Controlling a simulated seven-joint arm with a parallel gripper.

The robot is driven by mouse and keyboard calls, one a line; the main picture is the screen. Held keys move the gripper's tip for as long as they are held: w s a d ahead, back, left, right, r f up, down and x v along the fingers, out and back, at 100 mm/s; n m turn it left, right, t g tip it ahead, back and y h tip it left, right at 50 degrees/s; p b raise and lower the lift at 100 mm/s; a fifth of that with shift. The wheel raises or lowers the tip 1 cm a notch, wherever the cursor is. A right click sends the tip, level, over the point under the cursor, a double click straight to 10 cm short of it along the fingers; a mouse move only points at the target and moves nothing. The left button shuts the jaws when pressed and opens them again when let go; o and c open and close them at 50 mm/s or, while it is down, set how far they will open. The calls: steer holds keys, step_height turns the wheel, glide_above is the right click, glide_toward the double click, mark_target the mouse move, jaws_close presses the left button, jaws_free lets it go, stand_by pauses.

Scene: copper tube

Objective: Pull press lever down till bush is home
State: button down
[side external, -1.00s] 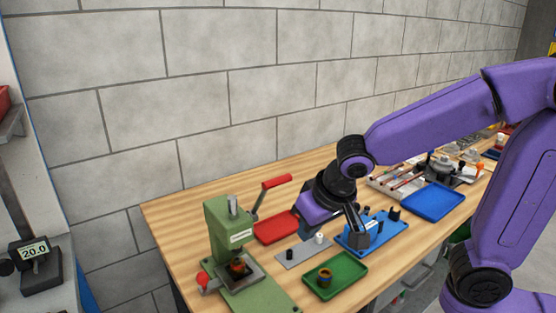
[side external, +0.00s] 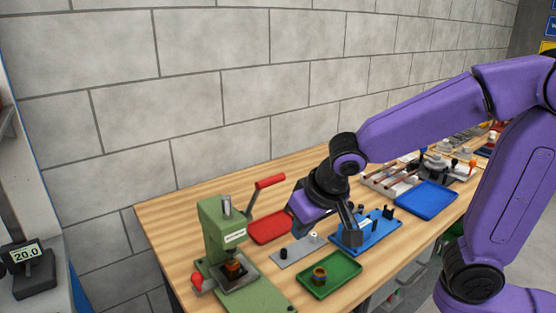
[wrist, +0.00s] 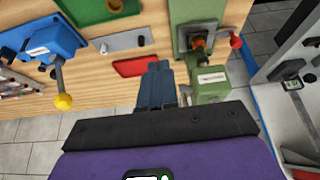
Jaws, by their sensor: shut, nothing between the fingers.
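The green press (side external: 213,232) stands at the left end of the bench, and it also shows in the wrist view (wrist: 208,85). Its lever is raised and leans to the right, ending in a red grip (side external: 270,182). A copper-orange piece (side external: 233,266) sits under the press ram; I cannot tell how deep it is seated. It also shows in the wrist view (wrist: 198,43). My gripper (side external: 352,238) is shut and empty, to the right of the lever and apart from it. In the side view its fingertips overlap the blue fixture (side external: 374,230). Its fingers also show in the wrist view (wrist: 157,83).
A red tray (side external: 266,228) lies behind the press, beside a grey strip (side external: 287,255) with small pegs. A green tray (side external: 345,268) holds a ringed part. A yellow-knobbed rod (wrist: 64,101) rises from the blue fixture. A blue tray (side external: 427,196) lies further right. The wall stands behind.

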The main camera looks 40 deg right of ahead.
step_height(320, 180, up, 13)
steer(key=s+d+f+n+g, duration=0.2)
steer(key=s+d+f+n, duration=0.5)
steer(key=s, duration=0.4)
steer(key=s+d+f+n+g, duration=0.3)
steer(key=s+d+f+n, duration=0.3)
steer(key=s+f, duration=0.45)
steer(key=w+a+r+m+t, duration=0.1)
steer(key=w+a+r+m, duration=0.2)
steer(key=w+a+r, duration=0.5)
steer(key=w+a+r+m, duration=0.35)
steer(key=w+r, duration=0.35)
steer(key=w, duration=0.3)
steer(key=w+a+r+m+t, duration=0.1)
steer(key=w+a+r+m, duration=0.1)
steer(key=w+r+m, duration=0.85)
steer(key=shift+w+d+f+n, duration=0.1)
steer(key=shift+w+f+n, duration=0.45)
steer(key=shift+f, duration=1.3)
steer(key=shift+w+d+f+n, duration=0.1)
steer(key=shift+w+f+n, duration=0.25)
steer(key=shift+f+n, duration=0.95)
steer(key=shift+w+f+n, duration=0.15)
steer(key=shift+w+f, duration=0.3)
steer(key=shift+f, duration=1.9)
